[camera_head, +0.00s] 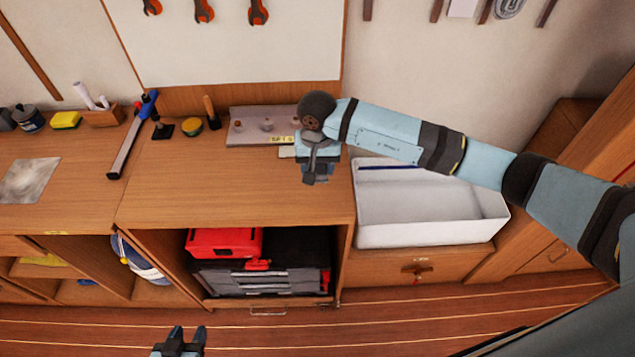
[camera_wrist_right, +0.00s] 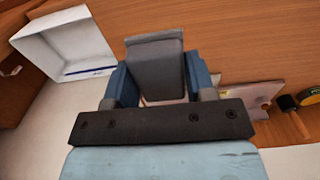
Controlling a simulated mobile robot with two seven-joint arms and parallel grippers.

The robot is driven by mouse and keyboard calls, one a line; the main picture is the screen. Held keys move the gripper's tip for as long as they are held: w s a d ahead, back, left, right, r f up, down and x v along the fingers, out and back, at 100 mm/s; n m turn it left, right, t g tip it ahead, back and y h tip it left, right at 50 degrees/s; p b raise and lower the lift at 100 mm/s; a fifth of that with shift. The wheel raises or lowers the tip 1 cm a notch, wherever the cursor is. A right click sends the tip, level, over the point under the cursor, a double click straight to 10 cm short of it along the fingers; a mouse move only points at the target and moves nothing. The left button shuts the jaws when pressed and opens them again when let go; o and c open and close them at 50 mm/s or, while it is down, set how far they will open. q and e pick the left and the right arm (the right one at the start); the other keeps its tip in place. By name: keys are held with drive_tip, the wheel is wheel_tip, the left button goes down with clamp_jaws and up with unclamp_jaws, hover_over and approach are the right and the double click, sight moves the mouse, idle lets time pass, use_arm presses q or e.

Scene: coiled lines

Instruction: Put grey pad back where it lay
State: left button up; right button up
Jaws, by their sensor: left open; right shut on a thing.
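My right gripper (camera_head: 318,163) is over the back right of the wooden bench top, beside the metal plate. In the right wrist view it is shut on the grey pad (camera_wrist_right: 155,52), which sits between the two blue fingers. In the head view the pad is mostly hidden by the gripper; a dark grey piece (camera_head: 316,178) shows below it. I cannot tell whether the pad touches the bench. My left gripper (camera_head: 180,342) is open and empty, low in front of the cabinet.
The metal plate (camera_head: 245,128) with knobs and a yellow label stands left of the right gripper. A white open bin (camera_head: 430,236) is to its right. The front bench top is clear.

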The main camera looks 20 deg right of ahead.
sight(317, 193)
wheel_tip(317, 193, down, 4)
drive_tip(key=shift+r, duration=0.1)
wheel_tip(317, 193, down, 4)
drive_tip(key=shift+r+p, duration=0.1)
drive_tip(key=shift+p, duration=0.5)
drive_tip(key=shift+f, duration=0.3)
drive_tip(key=shift+f, duration=0.1)
drive_tip(key=shift+f, duration=0.15)
drive_tip(key=o, duration=0.9)
